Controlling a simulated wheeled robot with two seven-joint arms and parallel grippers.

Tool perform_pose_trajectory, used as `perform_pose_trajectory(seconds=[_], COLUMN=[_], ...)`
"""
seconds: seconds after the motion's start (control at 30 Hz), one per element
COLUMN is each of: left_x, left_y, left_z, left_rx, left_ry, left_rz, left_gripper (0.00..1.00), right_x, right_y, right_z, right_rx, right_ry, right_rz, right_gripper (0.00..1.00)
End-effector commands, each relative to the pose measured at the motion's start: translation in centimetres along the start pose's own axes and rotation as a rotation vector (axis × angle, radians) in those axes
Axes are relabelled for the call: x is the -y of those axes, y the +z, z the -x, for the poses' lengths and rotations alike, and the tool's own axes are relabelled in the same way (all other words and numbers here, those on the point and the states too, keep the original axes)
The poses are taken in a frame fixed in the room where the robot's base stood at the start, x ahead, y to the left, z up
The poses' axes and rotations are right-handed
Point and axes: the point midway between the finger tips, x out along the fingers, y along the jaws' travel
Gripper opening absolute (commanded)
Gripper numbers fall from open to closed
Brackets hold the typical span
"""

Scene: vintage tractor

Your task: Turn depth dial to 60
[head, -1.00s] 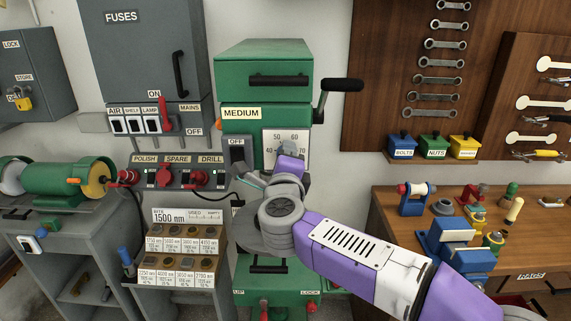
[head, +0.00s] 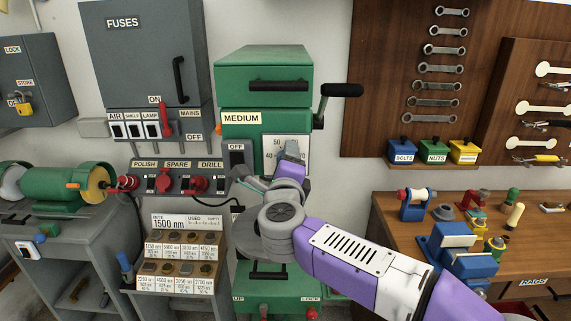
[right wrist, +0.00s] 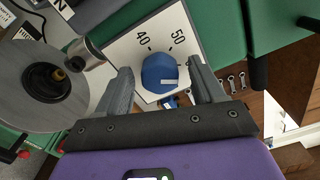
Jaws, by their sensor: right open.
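The depth dial's white plate (head: 272,141) is on the front of the green drill press, with 50 and 40 readable on it in the head view. In the right wrist view the plate (right wrist: 128,43) shows 40 and 50, and the blue knob (right wrist: 158,70) has a pale mark low on its face. My right gripper (right wrist: 160,76) is open, with one finger on each side of the knob; contact cannot be told. In the head view my right gripper (head: 268,181) and wrist cover the knob and the plate's lower part. My left gripper is out of view.
A round grey part (right wrist: 42,80) of the press is close to the left of my fingers. A black-handled crank (head: 340,90) sticks out at the press's upper right. A switch panel (head: 150,178) is to the left, a wooden workbench (head: 400,240) to the right.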

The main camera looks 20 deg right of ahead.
Motion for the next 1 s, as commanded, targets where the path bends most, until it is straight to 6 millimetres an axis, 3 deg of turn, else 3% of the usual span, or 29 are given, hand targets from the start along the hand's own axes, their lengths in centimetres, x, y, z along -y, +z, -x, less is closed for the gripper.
perform_pose_trajectory(seconds=[0.17,0.6,1.0], left_x=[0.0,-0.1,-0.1], left_y=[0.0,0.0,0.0], left_z=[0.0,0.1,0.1], left_rx=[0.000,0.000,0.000], left_ry=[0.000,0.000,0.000], left_rz=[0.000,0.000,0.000], left_gripper=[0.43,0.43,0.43], right_x=[0.0,0.1,0.0], right_y=[0.0,0.0,0.0], right_z=[0.5,6.9,7.6], right_rx=[0.001,0.001,0.000], right_ry=[0.000,-0.001,0.000], right_rz=[0.000,0.000,0.000], right_gripper=[0.68,0.68,0.68])
